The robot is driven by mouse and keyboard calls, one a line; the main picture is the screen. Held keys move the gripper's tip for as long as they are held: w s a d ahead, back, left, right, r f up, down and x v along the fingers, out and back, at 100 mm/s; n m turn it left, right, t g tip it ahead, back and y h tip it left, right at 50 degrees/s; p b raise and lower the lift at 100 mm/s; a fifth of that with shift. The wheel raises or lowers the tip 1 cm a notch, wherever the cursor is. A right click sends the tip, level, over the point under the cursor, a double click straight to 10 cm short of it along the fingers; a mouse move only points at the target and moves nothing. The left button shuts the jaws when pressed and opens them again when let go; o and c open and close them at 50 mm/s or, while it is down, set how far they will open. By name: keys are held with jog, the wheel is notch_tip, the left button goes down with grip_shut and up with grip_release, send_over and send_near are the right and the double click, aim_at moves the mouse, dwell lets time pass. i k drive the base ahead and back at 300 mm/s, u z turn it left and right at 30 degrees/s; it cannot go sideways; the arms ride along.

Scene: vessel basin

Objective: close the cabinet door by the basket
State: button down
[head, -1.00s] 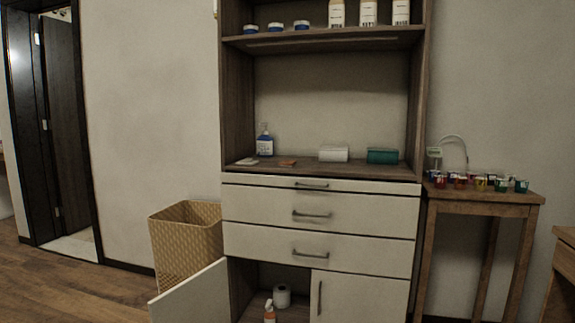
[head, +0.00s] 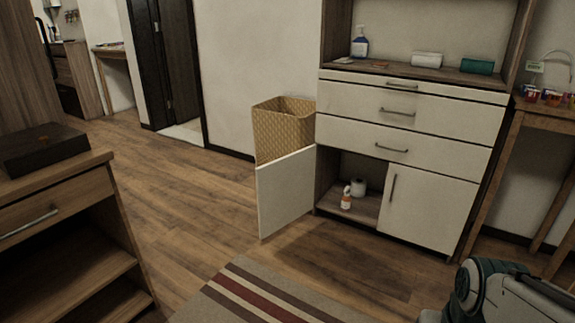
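In the head view the left cabinet door (head: 286,192) of the white and wood cabinet (head: 405,134) stands wide open, swung out to the left. It stands in front of the tan woven basket (head: 283,133) and hides the basket's lower part. The open compartment (head: 330,178) holds an orange-and-white bottle (head: 346,199) and a white roll (head: 358,187). The right door (head: 428,207) is shut and has a vertical handle. Part of my arm shows at the bottom right, apart from the cabinet. My gripper is not in view.
A striped rug (head: 250,297) lies on the floor in front. A wooden drawer unit (head: 62,216) stands at the left. A side table (head: 545,112) with small colored cups stands right of the cabinet. The wood floor (head: 200,200) left of the open door is clear.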

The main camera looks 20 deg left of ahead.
aim_at(285, 186)
jog(key=u, duration=0.6)
jog(key=i, duration=0.6)
jog(key=u, duration=1.1)
jog(key=i, duration=1.1)
jog(key=z, duration=0.6)
jog(key=i, duration=1.1)
jog(key=z, duration=0.95)
